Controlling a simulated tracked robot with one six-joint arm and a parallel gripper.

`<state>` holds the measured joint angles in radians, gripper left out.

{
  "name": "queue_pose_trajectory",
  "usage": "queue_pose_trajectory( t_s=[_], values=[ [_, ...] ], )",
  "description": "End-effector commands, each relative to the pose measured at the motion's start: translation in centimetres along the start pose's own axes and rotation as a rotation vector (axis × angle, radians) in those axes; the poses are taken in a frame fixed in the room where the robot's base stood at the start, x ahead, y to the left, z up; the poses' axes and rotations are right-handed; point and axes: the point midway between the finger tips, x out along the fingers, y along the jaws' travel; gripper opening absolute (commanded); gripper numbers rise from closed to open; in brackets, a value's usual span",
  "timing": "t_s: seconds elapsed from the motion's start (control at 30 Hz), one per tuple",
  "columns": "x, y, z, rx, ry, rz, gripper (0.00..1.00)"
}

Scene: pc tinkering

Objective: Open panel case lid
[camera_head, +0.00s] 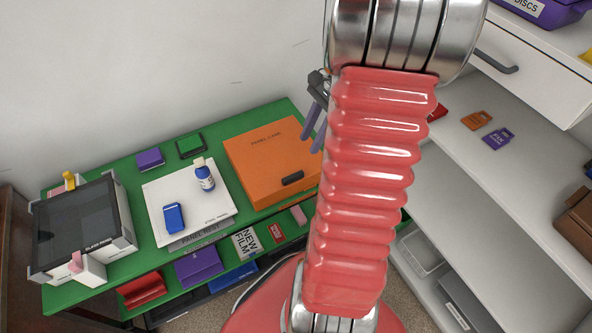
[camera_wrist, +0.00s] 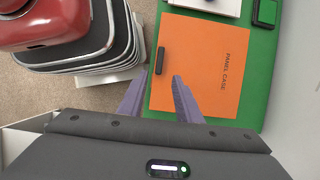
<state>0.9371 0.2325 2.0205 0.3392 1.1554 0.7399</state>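The orange panel case (camera_head: 268,150) lies flat on the green table, lid shut, with a dark handle (camera_head: 292,178) near its front edge. In the wrist view the panel case (camera_wrist: 208,65) shows its "PANEL CASE" lettering and the handle (camera_wrist: 160,61) at its left edge. My gripper (camera_wrist: 154,92) has its two purple fingers spread apart, with nothing between them. It is above the case's near end, short of the handle in that view. In the head view the gripper (camera_head: 314,130) shows at the case's right side, partly hidden by my red arm.
The green table (camera_head: 115,174) also holds a white steel panel (camera_head: 160,200) with a blue bottle (camera_head: 205,178) and blue item, and a glass-panel device (camera_head: 78,225) at left. White shelves (camera_head: 445,165) stand to the right. A wall is behind.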

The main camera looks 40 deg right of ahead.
Motion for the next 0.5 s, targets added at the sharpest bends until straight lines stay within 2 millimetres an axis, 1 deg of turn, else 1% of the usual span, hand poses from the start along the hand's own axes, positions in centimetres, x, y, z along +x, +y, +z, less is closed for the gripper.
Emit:
queue_pose_trajectory(
  t_s=[0.17,0.5],
  values=[
    [2.2,0.1,0.1,0.001,-0.003,0.004,0.31],
    [7.5,0.1,0.1,0.001,-0.004,0.004,0.31]
  ],
)
